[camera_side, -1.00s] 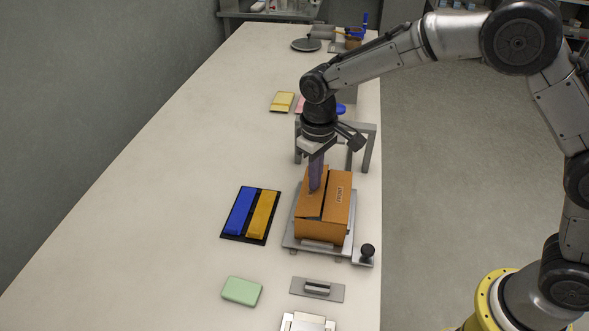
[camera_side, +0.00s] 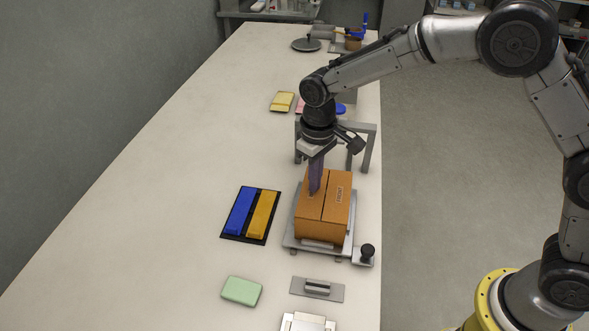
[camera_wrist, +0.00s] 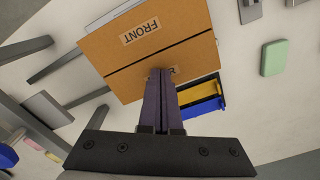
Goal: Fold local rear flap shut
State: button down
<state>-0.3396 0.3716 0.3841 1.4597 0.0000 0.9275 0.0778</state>
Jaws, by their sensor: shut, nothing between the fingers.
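An orange-brown box (camera_side: 335,222) stands on a grey metal plate (camera_side: 290,242) near the right edge of the table. Its two top flaps lie flat with a thin dark seam between them. The flap marked FRONT (camera_side: 341,193) is on the right; its label also shows in the wrist view (camera_wrist: 140,32). The other flap, the left one (camera_side: 309,207), is under my gripper (camera_side: 315,190). The gripper is shut and empty, with its fingertips at or just above that flap; contact cannot be told. In the wrist view my fingers (camera_wrist: 161,75) cover part of this flap.
A black tray (camera_side: 232,239) with a blue and a yellow bar lies left of the box. A grey frame (camera_side: 369,150) stands close behind it. A black knob (camera_side: 367,251), a handled plate (camera_side: 317,289) and a green block (camera_side: 241,291) are in front. The table's left side is clear.

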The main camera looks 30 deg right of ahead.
notch_tip(320, 180, up, 7)
jog(key=shift+f, duration=0.15)
dwell(0.4)
jog(key=s+d+r+m+t, duration=0.1)
jog(key=s+d+r+t, duration=0.1)
jog(key=s+d+r, duration=0.5)
jog(key=s+d+r+m+t, duration=0.15)
jog(key=s+d+r, duration=0.25)
jog(key=r, duration=0.5)
jog(key=s+d+f+t, duration=0.1)
jog(key=s+d+f, duration=0.1)
jog(key=s, duration=0.6)
jog(key=s+d+f+t, duration=0.1)
jog(key=s+d+f, duration=0.1)
jog(key=s+f, duration=0.3)
jog(key=s, duration=0.3)
jog(key=shift+s+d, duration=0.15)
jog(key=shift+d, duration=0.05)
